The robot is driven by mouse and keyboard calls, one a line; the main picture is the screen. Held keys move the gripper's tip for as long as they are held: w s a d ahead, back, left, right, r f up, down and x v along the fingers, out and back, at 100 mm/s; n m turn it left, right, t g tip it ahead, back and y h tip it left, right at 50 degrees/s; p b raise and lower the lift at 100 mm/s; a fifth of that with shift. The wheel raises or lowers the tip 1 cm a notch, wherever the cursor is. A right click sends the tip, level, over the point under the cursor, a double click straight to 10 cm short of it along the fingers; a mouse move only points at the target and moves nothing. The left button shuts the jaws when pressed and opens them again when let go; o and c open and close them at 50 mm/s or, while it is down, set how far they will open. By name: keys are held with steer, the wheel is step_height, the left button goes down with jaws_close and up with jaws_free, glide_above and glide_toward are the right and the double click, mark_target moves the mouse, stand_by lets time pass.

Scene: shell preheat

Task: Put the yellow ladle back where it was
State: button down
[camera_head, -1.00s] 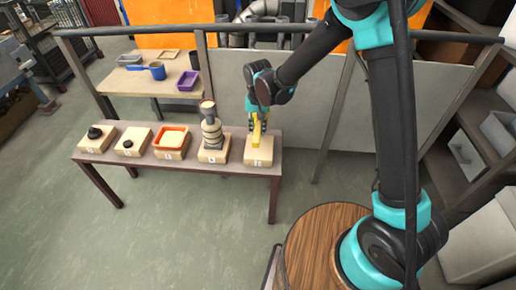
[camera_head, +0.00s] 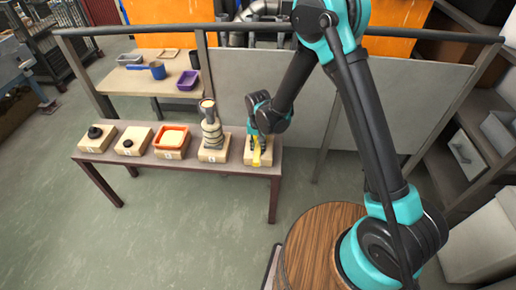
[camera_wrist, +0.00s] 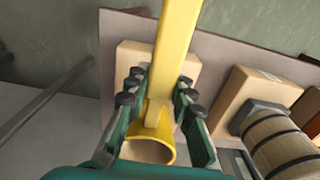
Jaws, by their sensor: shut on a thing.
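The yellow ladle (camera_head: 257,155) is at the rightmost block (camera_head: 249,158) on the long table. In the wrist view its flat handle (camera_wrist: 177,45) runs up past the block toward the table edge, and its round cup (camera_wrist: 150,151) is close to my gripper's palm. My gripper (camera_head: 261,139) is shut on the ladle; in the wrist view its dark-padded fingers (camera_wrist: 159,92) stand on both sides of it, above the block (camera_wrist: 132,58). I cannot tell whether the ladle touches the block.
A ringed bottle-like stack (camera_head: 212,133) stands on the neighbouring block, close to the left of my gripper. An orange tray (camera_head: 172,139) and dark knobs (camera_head: 95,132) sit on blocks farther left. A grey panel (camera_head: 310,100) and rail stand behind. A shelf (camera_head: 470,150) is at right.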

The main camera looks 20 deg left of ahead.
steer(key=c, duration=1.3)
jaws_free()
step_height(320, 180, up, 12)
steer(key=shift+s+d, duration=0.1)
